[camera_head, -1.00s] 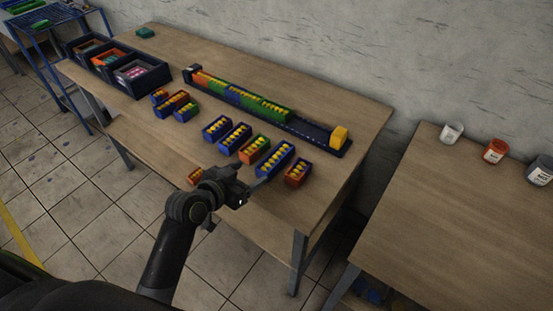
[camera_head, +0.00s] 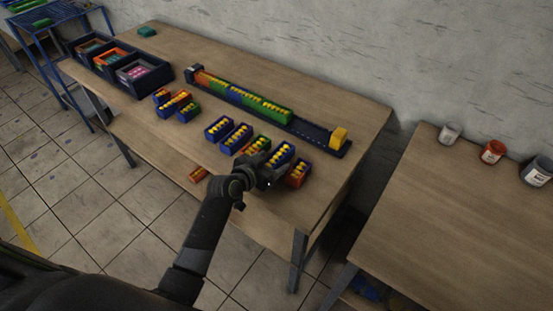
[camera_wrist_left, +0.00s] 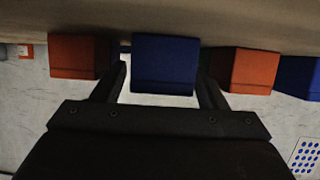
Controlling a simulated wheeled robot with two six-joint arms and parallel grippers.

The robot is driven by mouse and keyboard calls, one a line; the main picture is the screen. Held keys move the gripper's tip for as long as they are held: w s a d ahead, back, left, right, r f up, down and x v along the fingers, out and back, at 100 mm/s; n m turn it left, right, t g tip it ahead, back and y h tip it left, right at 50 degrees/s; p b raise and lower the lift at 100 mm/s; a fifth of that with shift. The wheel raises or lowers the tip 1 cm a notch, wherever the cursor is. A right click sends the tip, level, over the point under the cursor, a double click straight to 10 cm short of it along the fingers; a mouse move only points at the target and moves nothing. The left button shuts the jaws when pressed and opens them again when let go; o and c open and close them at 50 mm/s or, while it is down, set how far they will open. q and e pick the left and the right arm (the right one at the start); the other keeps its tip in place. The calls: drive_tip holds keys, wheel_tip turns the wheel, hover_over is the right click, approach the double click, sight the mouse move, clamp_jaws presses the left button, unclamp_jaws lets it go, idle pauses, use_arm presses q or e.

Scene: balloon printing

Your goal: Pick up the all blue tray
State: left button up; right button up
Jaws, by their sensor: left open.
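My left gripper (camera_head: 268,172) is open at the near end of a long blue tray (camera_head: 282,150) filled with yellow pieces. In the left wrist view, the blue end of this tray (camera_wrist_left: 165,62) sits between my two open fingers (camera_wrist_left: 164,84), with an orange tray on either side. I cannot tell whether the fingers touch it. My gripper hides part of the tray in the head view. Two other blue trays with yellow pieces, one (camera_head: 218,129) and another (camera_head: 237,138), stand to the left. My right gripper is not in view.
An orange tray (camera_head: 298,174) stands close on the right and a green and orange tray (camera_head: 257,145) close on the left. A dark rail (camera_head: 318,134) with coloured trays lies behind. Dark bins (camera_head: 140,72) stand at the left. The table's right end (camera_head: 365,110) is clear.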

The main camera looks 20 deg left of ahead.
use_arm(q)
drive_tip(key=shift+w+d+f, duration=0.15)
drive_tip(key=shift+w+f, duration=0.05)
drive_tip(key=shift+w, duration=0.15)
drive_tip(key=shift+c, duration=0.5)
drive_tip(key=c, duration=1)
drive_tip(key=shift+r, duration=0.15)
wheel_tip(320, 180, up, 10)
wheel_tip(320, 180, up, 11)
drive_tip(key=n+y, duration=0.1)
hover_over(272, 162)
drive_tip(key=s, duration=0.2)
drive_tip(key=s+a+r+n+y, duration=0.1)
drive_tip(key=s+r, duration=0.1)
drive_tip(key=s+r+n+y, duration=0.1)
drive_tip(key=s+r, duration=0.1)
drive_tip(key=r, duration=0.1)
drive_tip(key=s+a+r+n+t+y, duration=0.1)
drive_tip(key=s+r, duration=0.1)
drive_tip(key=r, duration=0.1)
drive_tip(key=shift+s+a+r+y, duration=0.2)
drive_tip(key=shift+s+a+y, duration=0.1)
drive_tip(key=shift+a, duration=0.05)
